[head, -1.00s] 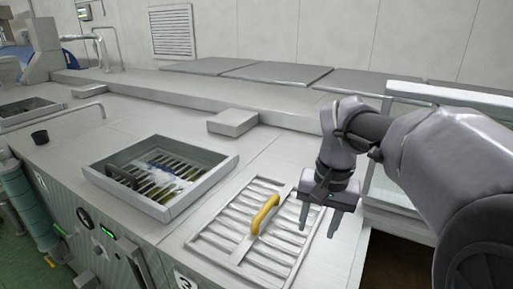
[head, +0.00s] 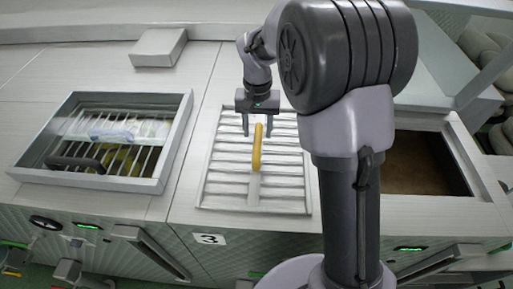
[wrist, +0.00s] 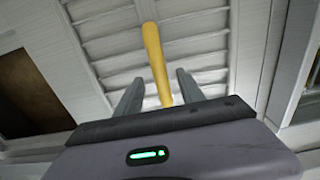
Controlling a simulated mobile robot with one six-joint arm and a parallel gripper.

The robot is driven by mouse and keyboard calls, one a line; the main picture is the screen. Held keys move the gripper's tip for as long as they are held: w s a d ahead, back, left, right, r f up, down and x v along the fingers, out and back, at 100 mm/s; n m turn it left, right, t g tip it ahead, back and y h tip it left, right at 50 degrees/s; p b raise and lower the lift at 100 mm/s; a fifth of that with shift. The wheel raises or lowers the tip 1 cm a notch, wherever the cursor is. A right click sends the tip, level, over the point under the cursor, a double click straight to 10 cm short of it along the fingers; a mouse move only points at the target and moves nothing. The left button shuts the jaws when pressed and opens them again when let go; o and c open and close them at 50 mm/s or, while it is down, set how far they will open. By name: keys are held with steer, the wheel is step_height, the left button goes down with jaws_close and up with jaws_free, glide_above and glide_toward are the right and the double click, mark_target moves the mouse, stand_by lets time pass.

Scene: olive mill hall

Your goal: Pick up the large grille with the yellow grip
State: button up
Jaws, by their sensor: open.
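The large grille (head: 225,190) is a pale slatted panel lying flat on the counter, with a yellow grip (head: 257,150) standing up along its middle. My gripper (head: 257,134) is open and empty, pointing down at the far end of the yellow grip. In the wrist view the yellow grip (wrist: 154,58) runs up between the two fingers of my gripper (wrist: 158,90), with a gap on each side. I cannot tell exactly how high the fingertips are above the grip.
At left, a raised metal frame (head: 182,150) holds a smaller grille with a dark grip (head: 75,163). A grey block (head: 158,48) sits on the counter behind. At right, an open bay (head: 425,165) with a brown bottom lies beyond my arm.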

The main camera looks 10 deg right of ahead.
mark_target(258, 138)
step_height(258, 138, down, 5)
steer(key=shift+d+f+p, duration=0.1)
steer(key=shift+f+p, duration=0.05)
steer(key=shift+p, duration=0.45)
steer(key=shift+w+f, duration=0.1)
steer(key=shift+f, duration=0.15)
steer(key=shift+r, duration=0.1)
steer(key=c, duration=0.4)
jaws_close()
